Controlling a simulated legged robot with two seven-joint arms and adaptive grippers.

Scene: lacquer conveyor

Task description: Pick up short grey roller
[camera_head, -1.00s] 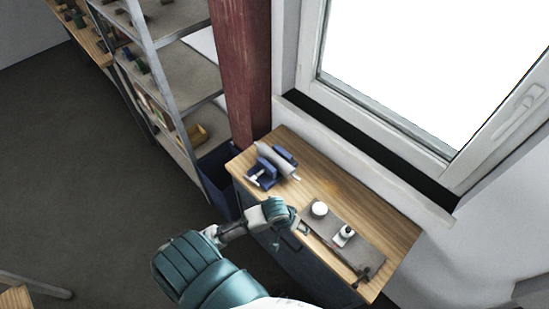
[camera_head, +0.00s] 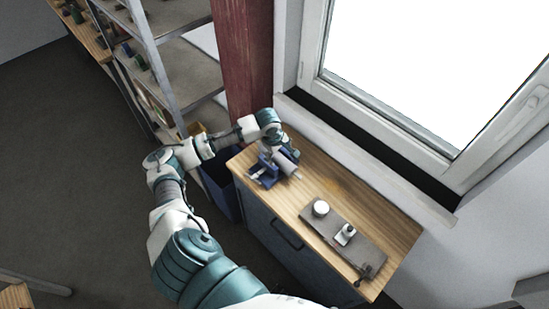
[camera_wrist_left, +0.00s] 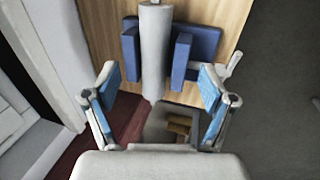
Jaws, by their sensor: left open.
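The short grey roller (camera_head: 287,160) lies in a blue holder (camera_head: 262,172) at the far left end of the wooden cabinet top. In the left wrist view the grey roller (camera_wrist_left: 154,55) rests between the blue blocks of the holder (camera_wrist_left: 201,44), one end pointing toward the gripper. My left gripper (camera_head: 280,146) is over the holder and partly hides the roller. In the left wrist view my left gripper (camera_wrist_left: 156,88) is open, its blue-padded fingers apart on either side of the roller's near end. My right gripper is not in view.
A grey plate (camera_head: 345,235) with a white round piece (camera_head: 320,208) and a small white-and-dark fitting (camera_head: 345,234) lies on the wooden top (camera_head: 385,215). A blue bin (camera_head: 220,185), shelf rack (camera_head: 165,70) and red post (camera_head: 241,55) stand close by. The window sill borders the back.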

